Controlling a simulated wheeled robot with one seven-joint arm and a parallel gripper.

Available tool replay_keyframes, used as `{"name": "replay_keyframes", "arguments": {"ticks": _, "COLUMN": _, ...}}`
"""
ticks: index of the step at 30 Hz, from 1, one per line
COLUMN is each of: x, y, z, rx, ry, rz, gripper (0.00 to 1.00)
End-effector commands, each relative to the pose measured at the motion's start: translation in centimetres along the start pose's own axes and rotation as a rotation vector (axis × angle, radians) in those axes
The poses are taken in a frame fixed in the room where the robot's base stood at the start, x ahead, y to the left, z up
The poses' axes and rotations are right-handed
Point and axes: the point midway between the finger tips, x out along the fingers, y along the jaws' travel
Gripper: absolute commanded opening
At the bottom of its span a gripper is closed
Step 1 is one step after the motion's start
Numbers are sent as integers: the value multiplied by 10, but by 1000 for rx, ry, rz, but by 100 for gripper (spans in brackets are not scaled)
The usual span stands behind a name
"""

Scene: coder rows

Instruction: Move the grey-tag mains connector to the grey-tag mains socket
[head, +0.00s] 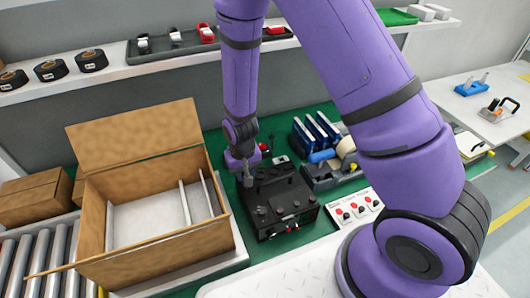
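A black unit (270,192) with a handle on top stands on the green mat, right of the open cardboard box. Small grey and red parts show on its front face; I cannot tell which is the grey-tag mains connector or socket. My gripper (246,178) points down at the back left of the black unit. Its fingers are small here, and I cannot see whether they hold anything. A small pale outlet-like piece (281,160) lies behind the unit. No grey tag can be made out.
An open cardboard box (165,245) with dividers stands at left beside a roller conveyor (37,262). Shelves run behind.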

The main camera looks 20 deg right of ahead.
Motion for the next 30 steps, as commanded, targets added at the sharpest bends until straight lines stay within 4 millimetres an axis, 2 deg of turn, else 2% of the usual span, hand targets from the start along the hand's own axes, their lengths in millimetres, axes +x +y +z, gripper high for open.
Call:
{"name": "replay_keyframes", "arguments": {"ticks": 26, "x": 5, "y": 0, "z": 0, "rx": 0, "ry": 0, "rz": 0, "gripper": 0}}
{"name": "replay_keyframes", "arguments": {"ticks": 27, "x": 5, "y": 0, "z": 0, "rx": 0, "ry": -1, "rz": 0, "gripper": 35}}
{"name": "replay_keyframes", "arguments": {"ticks": 30, "x": 5, "y": 0, "z": 0, "rx": 0, "ry": -1, "rz": 0, "gripper": 58}}
